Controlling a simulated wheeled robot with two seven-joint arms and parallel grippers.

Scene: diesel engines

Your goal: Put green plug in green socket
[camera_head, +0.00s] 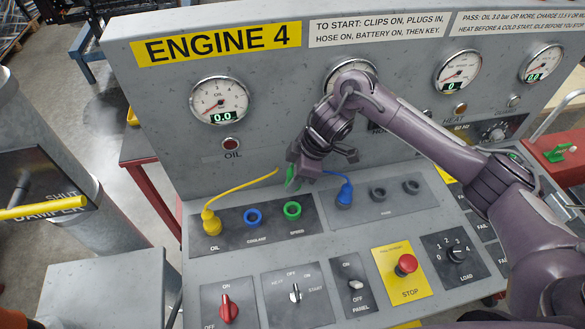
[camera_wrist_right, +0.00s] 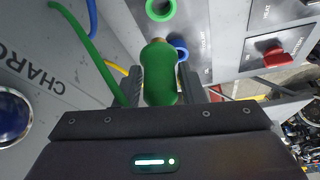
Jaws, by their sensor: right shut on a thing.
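The green plug (camera_wrist_right: 159,75) is between the fingers of my right gripper (camera_wrist_right: 163,88), which is shut on it. In the head view my right gripper (camera_head: 313,167) hangs above the socket panel and mostly hides the plug; a bit of green (camera_head: 291,178) shows beside its fingers. The green socket (camera_head: 292,210), marked SPEED, is an empty green ring just below and in front of the gripper. In the right wrist view the green socket (camera_wrist_right: 160,8) is at the top edge, beyond the plug tip and apart from it. My left gripper is not in view.
The blue socket (camera_head: 253,216) is empty, left of the green one. A yellow plug (camera_head: 210,222) stands in the OIL socket with its cable rising right. A blue plug (camera_head: 344,194) is on the right panel beside dark sockets (camera_head: 378,194). Switches and a red STOP button (camera_head: 406,265) lie in front.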

